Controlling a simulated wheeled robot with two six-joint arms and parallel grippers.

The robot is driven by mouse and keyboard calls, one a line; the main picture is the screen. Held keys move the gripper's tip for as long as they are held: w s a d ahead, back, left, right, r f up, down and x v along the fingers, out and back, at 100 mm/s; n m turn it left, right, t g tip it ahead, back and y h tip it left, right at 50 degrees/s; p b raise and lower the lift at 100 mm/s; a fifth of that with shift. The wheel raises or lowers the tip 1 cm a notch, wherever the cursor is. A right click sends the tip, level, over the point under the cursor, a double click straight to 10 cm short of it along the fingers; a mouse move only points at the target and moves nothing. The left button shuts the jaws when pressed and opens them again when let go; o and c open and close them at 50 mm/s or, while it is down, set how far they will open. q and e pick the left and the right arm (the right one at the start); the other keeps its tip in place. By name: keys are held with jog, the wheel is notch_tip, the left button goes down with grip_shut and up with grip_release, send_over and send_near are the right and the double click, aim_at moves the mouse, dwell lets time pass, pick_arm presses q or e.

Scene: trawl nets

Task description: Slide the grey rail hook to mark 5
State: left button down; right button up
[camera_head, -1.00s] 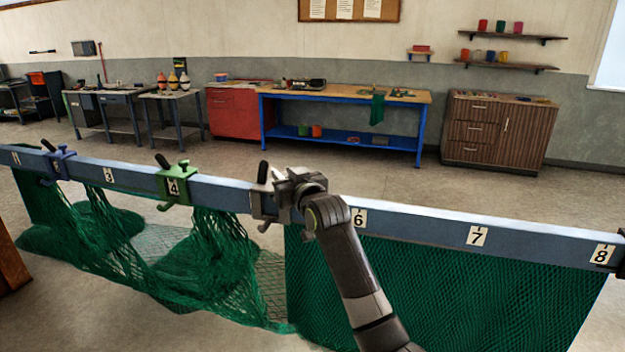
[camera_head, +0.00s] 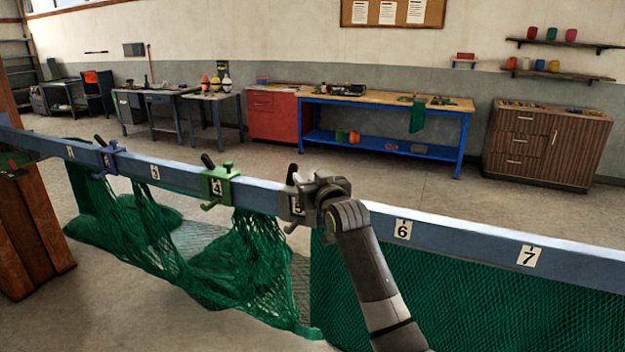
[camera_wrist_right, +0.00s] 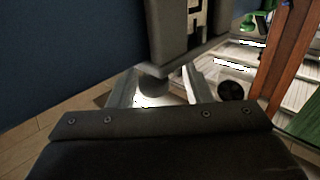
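The grey rail hook (camera_head: 292,204) sits on the blue rail (camera_head: 470,232), and mark 5 (camera_head: 298,205) shows within its frame. My right gripper (camera_head: 322,192) is at the right side of the hook, close against it. In the right wrist view the grey hook (camera_wrist_right: 185,40) fills the top middle, just beyond my right fingers (camera_wrist_right: 157,86). The fingers stand apart with a grey rounded part between them. I cannot tell whether they clamp it. My left gripper is not in view.
A green hook (camera_head: 219,185) sits at mark 4, left of the grey one, and a blue hook (camera_head: 108,158) is farther left. Green netting (camera_head: 240,265) hangs below the rail. A brown wooden post (camera_head: 30,225) stands at the left. The rail right of my arm is clear.

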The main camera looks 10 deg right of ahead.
jog(key=shift+s+d, duration=0.15)
jog(key=shift+s, duration=0.05)
jog(key=shift+s+d, duration=0.15)
jog(key=shift+s, duration=0.3)
jog(key=b+v, duration=0.4)
jog(key=v, duration=1.2)
jog(key=shift+s, duration=0.1)
